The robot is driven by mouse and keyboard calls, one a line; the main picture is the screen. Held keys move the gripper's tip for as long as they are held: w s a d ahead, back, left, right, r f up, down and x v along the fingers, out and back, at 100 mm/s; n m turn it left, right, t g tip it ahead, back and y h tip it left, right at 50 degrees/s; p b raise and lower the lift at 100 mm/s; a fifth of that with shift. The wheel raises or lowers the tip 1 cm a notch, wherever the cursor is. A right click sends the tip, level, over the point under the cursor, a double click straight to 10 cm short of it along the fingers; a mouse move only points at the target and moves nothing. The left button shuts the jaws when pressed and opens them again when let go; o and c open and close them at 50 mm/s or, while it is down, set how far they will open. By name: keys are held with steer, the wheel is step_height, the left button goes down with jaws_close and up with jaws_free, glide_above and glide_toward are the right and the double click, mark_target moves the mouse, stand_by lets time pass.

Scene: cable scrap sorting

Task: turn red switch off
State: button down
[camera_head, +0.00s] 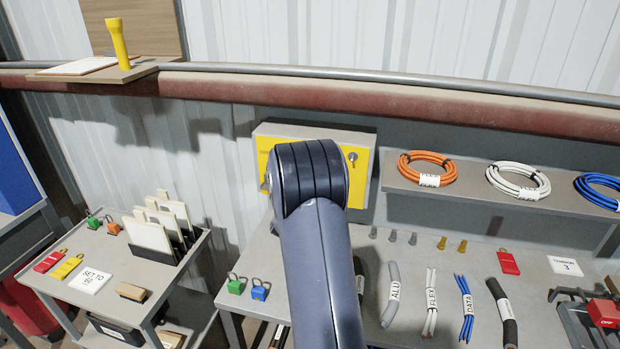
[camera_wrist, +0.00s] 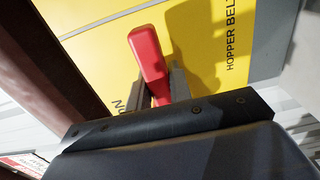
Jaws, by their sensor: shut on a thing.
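The red switch (camera_wrist: 149,58) is a red lever on a yellow panel (camera_wrist: 95,68) marked "HOPPER BEL…", with the rest of the word cut off. My gripper (camera_wrist: 160,80) is shut on the red lever in the wrist view, with a dark finger on each side of it. Letters ending in "N" show beside the lever's lower left; the rest is hidden. In the head view, the yellow panel (camera_head: 362,182) is on the wall, and my arm covers its middle. The lever and my gripper are hidden there.
A shelf with coiled cables (camera_head: 428,169) is right of the panel. Below is a grey bench (camera_head: 450,330) with cable pieces, tags and padlocks (camera_head: 237,284). A cart (camera_head: 165,290) stands at left. A red-brown rail (camera_head: 400,105) crosses above the panel.

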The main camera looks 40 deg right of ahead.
stand_by(0.4)
steer(key=c, duration=1.3)
jaws_free()
steer(key=b+v, duration=0.2)
steer(key=v, duration=0.8)
steer(key=shift+s+a+b, duration=0.25)
steer(key=shift+a+b, duration=0.1)
steer(key=shift+b, duration=0.05)
steer(key=shift+d, duration=0.1)
